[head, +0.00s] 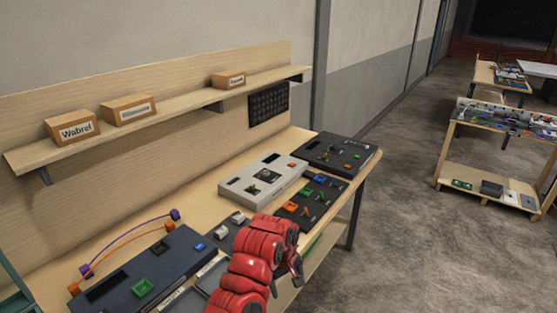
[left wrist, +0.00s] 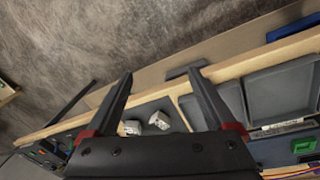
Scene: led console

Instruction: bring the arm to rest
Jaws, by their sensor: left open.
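My left arm, with red segments, reaches in over the front of the workbench (head: 212,190) in the head view. Its gripper (head: 294,272) hangs near the bench's front edge, mostly hidden behind the red wrist. In the left wrist view the two dark fingers of this gripper (left wrist: 160,76) stand wide apart with nothing between their tips. Beyond them show the bench edge and the floor. Two white knobs (left wrist: 146,124) on a dark panel lie below, between the fingers. My right gripper is in neither view.
A dark console with a green button (head: 143,288), a white console (head: 262,180), a panel with orange and green switches (head: 312,200) and a black console (head: 337,152) crowd the bench. Boxes, one labelled Wabref (head: 72,128), stand on a shelf (head: 180,103).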

